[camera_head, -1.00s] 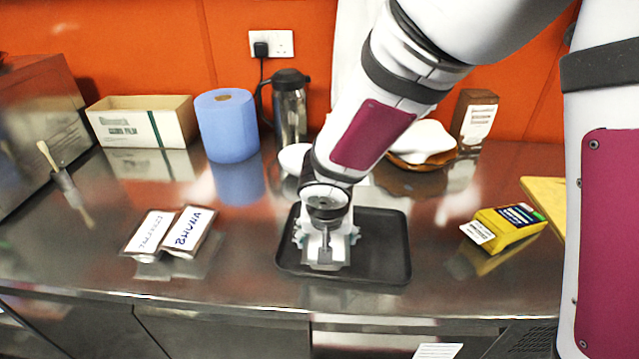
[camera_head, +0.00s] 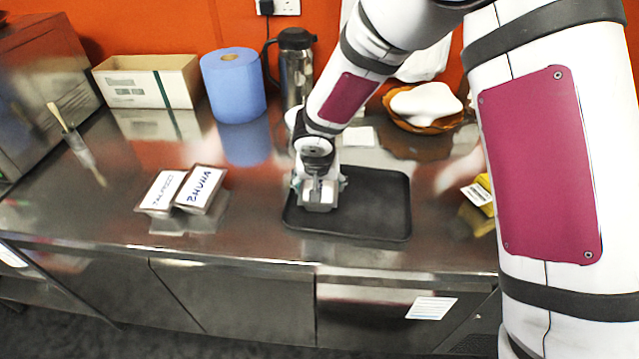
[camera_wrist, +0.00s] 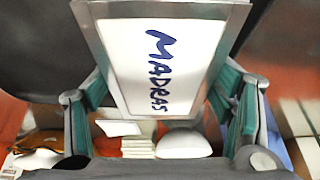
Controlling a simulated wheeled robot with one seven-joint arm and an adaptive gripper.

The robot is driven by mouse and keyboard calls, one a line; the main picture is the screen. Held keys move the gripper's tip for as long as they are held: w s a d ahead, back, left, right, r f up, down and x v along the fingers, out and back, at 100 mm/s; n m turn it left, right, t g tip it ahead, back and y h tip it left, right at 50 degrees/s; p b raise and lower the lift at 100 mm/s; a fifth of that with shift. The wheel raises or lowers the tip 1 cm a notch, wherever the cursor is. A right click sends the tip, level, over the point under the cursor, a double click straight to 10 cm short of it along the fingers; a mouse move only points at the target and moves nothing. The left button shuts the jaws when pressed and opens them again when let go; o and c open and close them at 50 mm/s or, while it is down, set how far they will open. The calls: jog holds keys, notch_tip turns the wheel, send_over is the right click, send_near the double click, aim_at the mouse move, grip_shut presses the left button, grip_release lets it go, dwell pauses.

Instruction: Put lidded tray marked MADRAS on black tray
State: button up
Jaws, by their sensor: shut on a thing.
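The lidded tray marked MADRAS (camera_wrist: 150,60) has a white lid with blue lettering and a grey metallic rim. My gripper (camera_wrist: 163,100) is shut on it, with a green-padded finger at each side. In the head view my gripper (camera_head: 318,190) points down over the left part of the black tray (camera_head: 375,210). The held tray is mostly hidden there behind the gripper. I cannot tell whether it touches the black tray. The right part of the black tray is empty.
Two other lidded trays (camera_head: 203,188) lie side by side on the steel counter to the left. A blue paper roll (camera_head: 233,88), a steel jug (camera_head: 297,70), an open carton (camera_head: 145,84) and a brown bowl (camera_head: 400,118) stand behind. A yellow packet (camera_head: 484,190) is partly hidden at right.

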jog(key=shift+f, duration=0.15)
jog(key=o, duration=1.9)
jog(key=shift+o, duration=0.2)
jog(key=v, duration=1.2)
jog(key=shift+d+r, duration=0.1)
jog(key=shift+r, duration=0.15)
